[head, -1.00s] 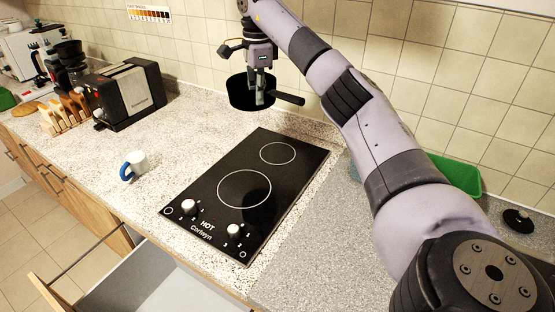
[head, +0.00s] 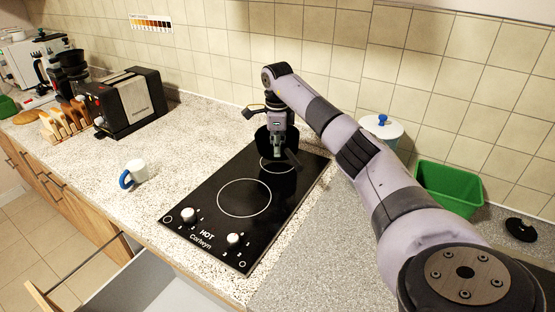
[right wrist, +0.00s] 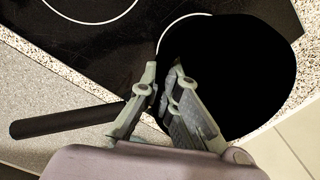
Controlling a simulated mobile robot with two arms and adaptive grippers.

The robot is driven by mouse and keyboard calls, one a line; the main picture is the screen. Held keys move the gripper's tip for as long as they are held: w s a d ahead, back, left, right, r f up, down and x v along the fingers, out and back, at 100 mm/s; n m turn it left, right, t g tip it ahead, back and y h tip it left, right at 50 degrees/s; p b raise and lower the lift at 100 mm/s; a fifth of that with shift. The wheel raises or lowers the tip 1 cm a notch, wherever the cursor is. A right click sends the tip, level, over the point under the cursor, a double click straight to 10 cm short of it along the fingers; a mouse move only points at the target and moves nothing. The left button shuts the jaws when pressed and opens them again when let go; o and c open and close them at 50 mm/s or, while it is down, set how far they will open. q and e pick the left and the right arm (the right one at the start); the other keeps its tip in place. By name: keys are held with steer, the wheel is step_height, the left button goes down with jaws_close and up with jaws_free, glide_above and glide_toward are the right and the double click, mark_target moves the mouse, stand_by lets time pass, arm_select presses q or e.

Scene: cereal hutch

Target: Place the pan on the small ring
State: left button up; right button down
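The black pan (head: 263,140) is over the back end of the black hob (head: 215,222), covering part of the small ring (head: 277,173). In the right wrist view the pan (right wrist: 245,75) fills the right side, with an arc of the small ring (right wrist: 178,24) showing beside it. Its handle (right wrist: 60,122) points to the lower left. My right gripper (head: 278,152) is at the pan's handle side, and its fingers (right wrist: 162,75) are close together on the pan near the handle's root. Whether the pan touches the hob is unclear. My left gripper is out of view.
The large ring (head: 244,197) is bare. A green bin (head: 447,188) and a white lidded pot (head: 381,130) are at the right by the wall. A toaster (head: 130,102) stands at the left; an open drawer is in front.

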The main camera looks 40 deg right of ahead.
mark_target(277, 160)
step_height(277, 160, down, 4)
steer(key=shift+f+p, duration=0.15)
steer(key=shift+p, duration=0.25)
steer(key=shift+f, duration=0.2)
steer(key=shift+f, duration=0.1)
steer(key=c, duration=1.8)
jaws_free()
step_height(277, 160, up, 12)
steer(key=b, duration=0.2)
steer(key=shift+s+a, duration=0.15)
